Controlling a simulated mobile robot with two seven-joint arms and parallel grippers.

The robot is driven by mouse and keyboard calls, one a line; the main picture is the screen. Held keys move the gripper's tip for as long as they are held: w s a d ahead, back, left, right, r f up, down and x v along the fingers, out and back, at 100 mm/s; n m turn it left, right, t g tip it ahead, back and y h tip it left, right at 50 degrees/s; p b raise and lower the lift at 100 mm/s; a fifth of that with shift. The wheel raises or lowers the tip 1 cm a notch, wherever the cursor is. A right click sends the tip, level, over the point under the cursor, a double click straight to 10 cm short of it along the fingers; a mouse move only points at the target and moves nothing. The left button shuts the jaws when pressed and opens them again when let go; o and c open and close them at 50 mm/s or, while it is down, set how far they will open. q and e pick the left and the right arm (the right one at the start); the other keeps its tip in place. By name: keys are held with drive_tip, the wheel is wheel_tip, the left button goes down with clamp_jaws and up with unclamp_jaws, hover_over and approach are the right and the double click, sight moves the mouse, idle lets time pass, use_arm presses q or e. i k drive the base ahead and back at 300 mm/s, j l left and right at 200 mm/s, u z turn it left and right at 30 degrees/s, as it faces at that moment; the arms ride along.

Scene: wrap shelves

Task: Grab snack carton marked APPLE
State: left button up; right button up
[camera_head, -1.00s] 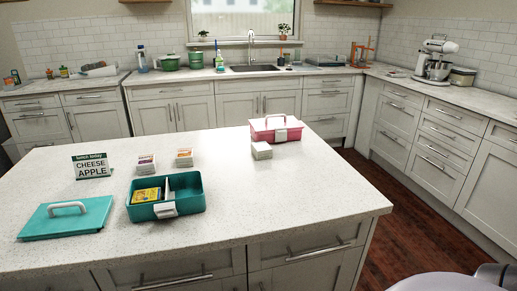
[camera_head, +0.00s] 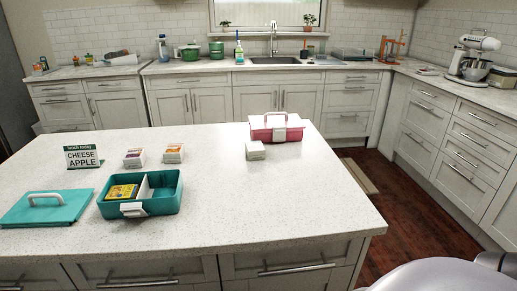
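Neither of my grippers is in view; only part of my own body shows at the lower right.
The teal lid (camera_head: 45,207) lies at the counter's left. A pink lunch box (camera_head: 276,128) and a white stack (camera_head: 255,150) stand at the back right. The counter's front right is clear up to its edge. Cabinets and a sink line the walls.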

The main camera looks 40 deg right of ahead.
sight(254, 150)
drive_tip(key=k+l, duration=0.1)
drive_tip(key=l, duration=0.3)
drive_tip(key=l+u, duration=0.1)
drive_tip(key=l, duration=0.25)
drive_tip(key=k+l, duration=0.15)
drive_tip(key=l, duration=0.25)
drive_tip(key=k+l+u, duration=0.15)
drive_tip(key=l, duration=0.2)
drive_tip(key=k+l, duration=0.1)
drive_tip(key=l, duration=0.25)
drive_tip(key=k+l, duration=0.1)
drive_tip(key=l, duration=0.3)
drive_tip(key=k+l, duration=0.1)
drive_tip(key=l, duration=0.25)
drive_tip(key=k+l, duration=0.1)
drive_tip(key=l, duration=0.3)
